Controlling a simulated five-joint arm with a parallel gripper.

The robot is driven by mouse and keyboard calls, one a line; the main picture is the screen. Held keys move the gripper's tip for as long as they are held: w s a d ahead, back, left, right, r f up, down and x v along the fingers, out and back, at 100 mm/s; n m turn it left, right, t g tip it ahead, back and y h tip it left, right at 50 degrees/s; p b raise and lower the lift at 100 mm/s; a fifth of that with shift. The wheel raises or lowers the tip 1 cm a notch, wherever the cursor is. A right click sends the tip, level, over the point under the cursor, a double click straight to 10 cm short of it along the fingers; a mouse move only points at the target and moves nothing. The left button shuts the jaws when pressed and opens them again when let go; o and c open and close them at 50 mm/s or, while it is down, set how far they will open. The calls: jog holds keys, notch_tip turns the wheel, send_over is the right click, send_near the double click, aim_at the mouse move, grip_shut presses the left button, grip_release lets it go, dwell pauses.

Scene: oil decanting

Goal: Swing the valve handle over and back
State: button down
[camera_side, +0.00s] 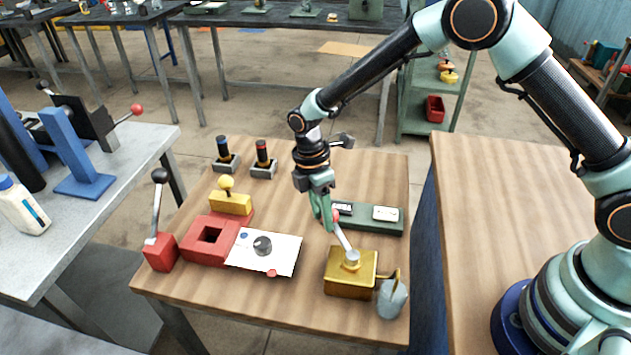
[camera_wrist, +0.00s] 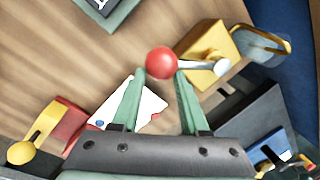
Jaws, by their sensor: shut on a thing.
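A brass valve block (camera_side: 345,285) stands near the front right of the wooden table. Its valve handle is a silver lever (camera_side: 343,237) with a red ball knob (camera_side: 335,215), leaning up and to the left from the block's top. My gripper (camera_side: 328,218) is at the knob. In the wrist view the green fingers (camera_wrist: 160,76) stand on either side of the red ball (camera_wrist: 161,62), shut on it. The lever (camera_wrist: 203,66) runs right from the ball to the brass block (camera_wrist: 208,50). A spout (camera_side: 397,276) sits over a grey cup (camera_side: 392,302) beside the block.
A green tray with labelled panels (camera_side: 368,218) lies behind the block. To the left are a white sheet with a dark knob (camera_side: 285,260), a red block with a square hole (camera_side: 197,243), a yellow-knobbed block (camera_side: 230,203) and a black-knobbed lever (camera_side: 157,215).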

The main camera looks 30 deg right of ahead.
jog(key=shift+s+d, duration=0.1)
jog(key=shift+d, duration=0.45)
jog(key=shift+c, duration=1.8)
grip_release()
jog(key=shift+a, duration=0.1)
notch_tip(320, 180, up, 12)
jog(key=w, duration=0.2)
jog(key=shift+a, duration=0.4)
jog(key=shift+w+f, duration=0.1)
